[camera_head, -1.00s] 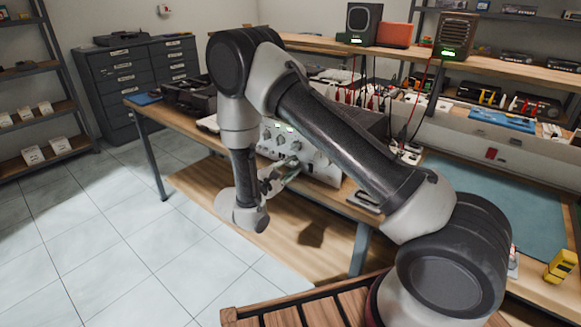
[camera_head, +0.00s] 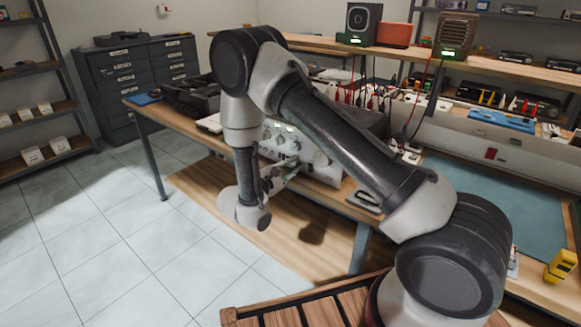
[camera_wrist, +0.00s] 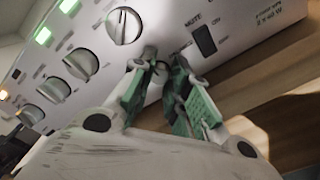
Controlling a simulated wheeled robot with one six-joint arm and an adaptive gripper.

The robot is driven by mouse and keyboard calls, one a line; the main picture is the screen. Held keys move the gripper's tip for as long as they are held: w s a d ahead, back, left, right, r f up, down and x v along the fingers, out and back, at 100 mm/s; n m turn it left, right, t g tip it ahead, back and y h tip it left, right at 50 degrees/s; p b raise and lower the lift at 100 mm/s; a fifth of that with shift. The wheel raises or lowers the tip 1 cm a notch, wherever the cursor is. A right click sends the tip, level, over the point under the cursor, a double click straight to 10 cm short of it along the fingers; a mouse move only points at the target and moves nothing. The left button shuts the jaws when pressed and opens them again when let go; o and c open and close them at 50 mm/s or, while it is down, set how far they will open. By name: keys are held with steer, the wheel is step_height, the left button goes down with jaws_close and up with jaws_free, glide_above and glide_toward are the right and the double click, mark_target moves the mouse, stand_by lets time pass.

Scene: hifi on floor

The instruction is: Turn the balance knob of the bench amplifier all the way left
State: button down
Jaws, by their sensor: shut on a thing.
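The bench amplifier (camera_head: 318,162) stands on the workbench with its pale, knobbed front panel towards my arm. It also fills the top of the wrist view (camera_wrist: 150,42), tilted. My gripper (camera_wrist: 163,72) is at this panel, its green-padded fingers on either side of a small round knob (camera_wrist: 160,69), shut on it. The fingers hide much of this knob, and the label above it is too blurred to read, so I cannot tell its pointer's angle. In the head view my gripper (camera_head: 287,176) reaches the panel's lower part.
A large knob (camera_wrist: 123,26) is close left of my fingers, with several smaller knobs further left. A dark MUTE switch (camera_wrist: 205,40) is close to the right. On the bench, a black open case (camera_head: 190,95) stands left of the amplifier. Red and black leads hang behind it.

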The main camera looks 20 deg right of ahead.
steer(key=n, duration=1.8)
steer(key=shift+n, duration=0.3)
steer(key=n, duration=0.5)
steer(key=shift+a+n, duration=0.1)
steer(key=shift+n, duration=0.3)
steer(key=c, duration=1.6)
jaws_free()
